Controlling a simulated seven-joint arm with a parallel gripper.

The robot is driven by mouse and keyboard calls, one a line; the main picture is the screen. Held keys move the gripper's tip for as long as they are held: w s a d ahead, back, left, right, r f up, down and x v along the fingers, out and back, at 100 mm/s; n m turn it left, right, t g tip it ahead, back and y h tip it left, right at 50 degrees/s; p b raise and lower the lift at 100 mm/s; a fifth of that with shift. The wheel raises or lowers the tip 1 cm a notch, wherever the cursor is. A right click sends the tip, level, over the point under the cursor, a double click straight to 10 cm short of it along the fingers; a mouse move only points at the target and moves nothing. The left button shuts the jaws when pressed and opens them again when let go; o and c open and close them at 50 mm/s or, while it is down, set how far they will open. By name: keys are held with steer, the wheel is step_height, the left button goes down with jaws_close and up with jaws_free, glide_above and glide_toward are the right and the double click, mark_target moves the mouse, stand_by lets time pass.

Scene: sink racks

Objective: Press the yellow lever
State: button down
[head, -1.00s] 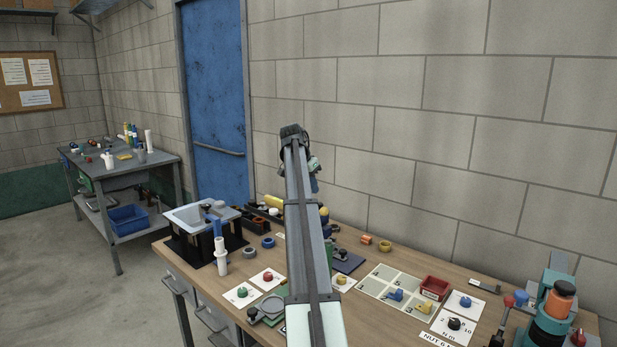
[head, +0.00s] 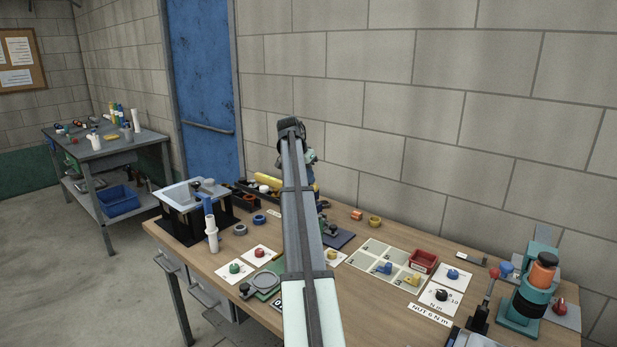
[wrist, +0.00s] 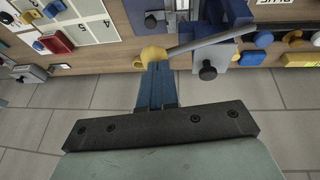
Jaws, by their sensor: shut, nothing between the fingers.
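The yellow lever shows in the wrist view as a thin grey rod with a round yellow knob (wrist: 153,55) at its left end. The rod slants up to the right toward a blue-grey block. My gripper (wrist: 157,66) has its blue fingers together and empty. The fingertips are right at the knob and overlap its lower edge in this view; I cannot tell whether they touch. In the head view my own arm hides much of this spot. My gripper (head: 312,170) shows only partly there, just right of the arm.
In the wrist view a grey block with a black knob (wrist: 207,70) stands right of the fingers. Yellow and blue knobs (wrist: 263,40) lie farther right. In the head view a red bin (head: 423,261) and a labelled mat (head: 365,252) lie right of my arm. A wall stands behind the bench.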

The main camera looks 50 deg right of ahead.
steer(key=shift+s+a+f+t, duration=0.1)
steer(key=shift+s+f+t, duration=0.7)
steer(key=shift+f+t, duration=0.15)
steer(key=f+t, duration=0.1)
steer(key=s+f+t, duration=0.1)
steer(key=shift+s+f+m, duration=0.15)
steer(key=shift+f+m, duration=0.15)
steer(key=shift+m, duration=0.1)
steer(key=shift+t, duration=0.95)
steer(key=shift+s+f, duration=0.2)
steer(key=shift+f, duration=1.85)
steer(key=shift+r, duration=0.1)
glide_toward(315, 190)
steer(key=shift+s+a, duration=0.3)
steer(key=shift+s, duration=0.3)
steer(key=shift+s+a, duration=0.3)
steer(key=shift+s, duration=0.25)
